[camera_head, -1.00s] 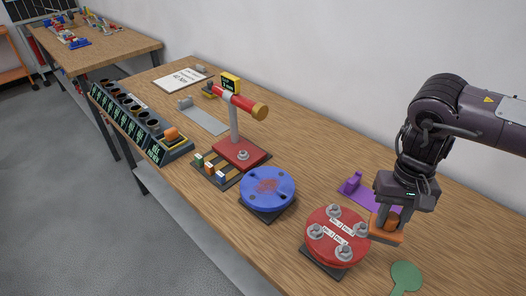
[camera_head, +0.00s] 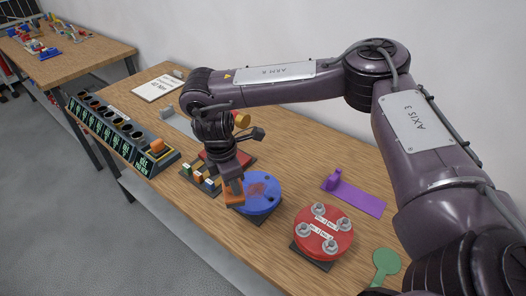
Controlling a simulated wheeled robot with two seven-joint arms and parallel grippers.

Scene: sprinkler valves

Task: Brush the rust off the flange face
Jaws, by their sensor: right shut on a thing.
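The blue flange (camera_head: 262,196) lies on a dark base on the bench, with a reddish-brown rust patch (camera_head: 256,188) on its upper face. My right gripper (camera_head: 233,187) is shut on an orange-brown brush (camera_head: 235,200). The brush is at the left edge of the blue flange and overlaps it in the picture. I cannot tell whether it touches the face. My left gripper is not in view.
A red flange (camera_head: 323,233) with several bolts stands to the right. My right arm hides part of the red-based stand.

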